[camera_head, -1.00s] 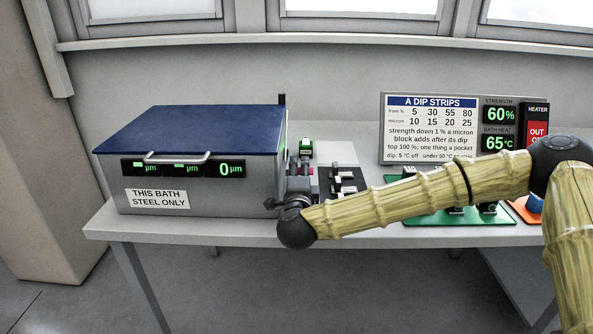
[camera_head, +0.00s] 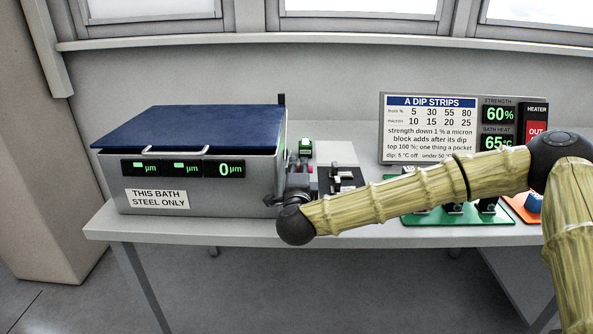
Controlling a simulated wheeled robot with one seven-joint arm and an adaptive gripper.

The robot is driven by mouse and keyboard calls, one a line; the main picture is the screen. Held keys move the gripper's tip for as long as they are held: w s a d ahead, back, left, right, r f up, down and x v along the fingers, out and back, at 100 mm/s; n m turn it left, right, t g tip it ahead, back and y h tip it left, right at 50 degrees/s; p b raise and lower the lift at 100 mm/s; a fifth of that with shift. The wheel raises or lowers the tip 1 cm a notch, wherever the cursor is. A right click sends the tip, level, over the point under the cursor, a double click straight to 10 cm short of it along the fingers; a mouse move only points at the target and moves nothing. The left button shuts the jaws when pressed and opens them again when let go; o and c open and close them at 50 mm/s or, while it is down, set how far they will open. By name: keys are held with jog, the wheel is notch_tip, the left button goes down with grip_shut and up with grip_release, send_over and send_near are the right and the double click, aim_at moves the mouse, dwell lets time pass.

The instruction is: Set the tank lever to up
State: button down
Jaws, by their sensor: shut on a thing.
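The tank (camera_head: 250,185) is a grey box at the left of the table, with a blue lid (camera_head: 190,125) and a label reading THIS BATH STEEL ONLY. The lid stands slightly raised at its front edge. My gripper (camera_head: 279,199) is low at the tank's right front corner, partly hidden behind my dark wrist. It is shut on the tank lever there. The lever itself is mostly hidden, so I cannot make out its exact angle.
Small fixtures with a green-topped block (camera_head: 305,147) and black holders (camera_head: 345,178) stand right of the tank. A sign board (camera_head: 430,130) with displays is behind my arm. A green board (camera_head: 420,217) and an orange tray (camera_head: 522,208) lie at the right.

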jog(key=shift+w+r, duration=0.2)
jog(key=shift+r, duration=0.65)
jog(key=c, duration=1.3)
grip_release()
jog(key=shift+f, duration=0.1)
jog(key=shift+s, duration=0.1)
jog(key=s, duration=1.1)
jog(key=shift+s+f, duration=0.15)
jog(key=shift+s, duration=0.25)
